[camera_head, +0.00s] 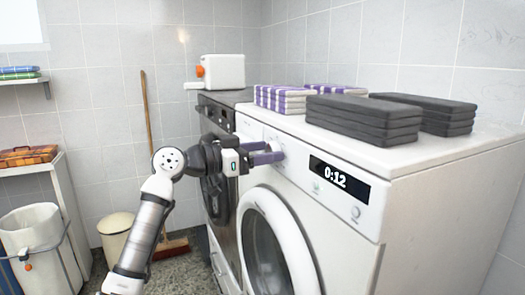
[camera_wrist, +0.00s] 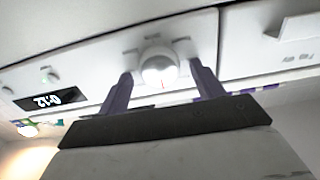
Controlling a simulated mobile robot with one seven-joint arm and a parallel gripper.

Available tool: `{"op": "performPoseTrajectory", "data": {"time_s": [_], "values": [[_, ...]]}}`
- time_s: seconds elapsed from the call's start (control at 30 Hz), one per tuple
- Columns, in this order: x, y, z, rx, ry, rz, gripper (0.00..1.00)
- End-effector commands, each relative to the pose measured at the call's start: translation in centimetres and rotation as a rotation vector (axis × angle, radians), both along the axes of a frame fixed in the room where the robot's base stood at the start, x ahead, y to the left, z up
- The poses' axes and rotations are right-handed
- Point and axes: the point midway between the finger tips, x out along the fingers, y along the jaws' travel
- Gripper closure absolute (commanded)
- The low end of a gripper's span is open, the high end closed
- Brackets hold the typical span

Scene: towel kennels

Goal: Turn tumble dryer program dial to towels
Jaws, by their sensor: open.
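The program dial (camera_wrist: 160,64) is a round white knob with a small red mark, on the front panel of the white tumble dryer (camera_head: 352,212). In the wrist view it sits between the two purple fingers of my gripper (camera_wrist: 162,71), one on each side. A gap seems to show on both sides, but contact is hard to judge. In the head view my gripper (camera_head: 272,153) reaches the panel left of the display (camera_head: 338,180), which reads 0:12. The fingers largely hide the dial there. The dial's program labels are not readable.
Dark folded towels (camera_head: 362,118) and purple-striped towels (camera_head: 283,99) lie on the dryer top. A darker machine (camera_head: 217,120) stands beyond it, with a white container (camera_head: 222,72) on top. A broom (camera_head: 148,115), a bin (camera_head: 118,235) and a laundry basket (camera_head: 35,232) stand at left.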

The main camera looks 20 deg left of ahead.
Motion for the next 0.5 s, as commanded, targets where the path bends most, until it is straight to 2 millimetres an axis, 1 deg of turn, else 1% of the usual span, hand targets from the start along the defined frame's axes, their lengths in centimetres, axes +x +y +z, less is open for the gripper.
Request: {"op": "performPoseTrajectory", "data": {"time_s": [0.17, 0.2, 0.5], "values": [[0.01, -0.01, -0.02, 0.0, 0.0, 0.0, 0.33], [0.01, -0.01, -0.02, 0.0, 0.0, 0.0, 0.34], [-0.02, 0.01, -0.01, 0.001, -0.001, 0.0, 0.74]]}}
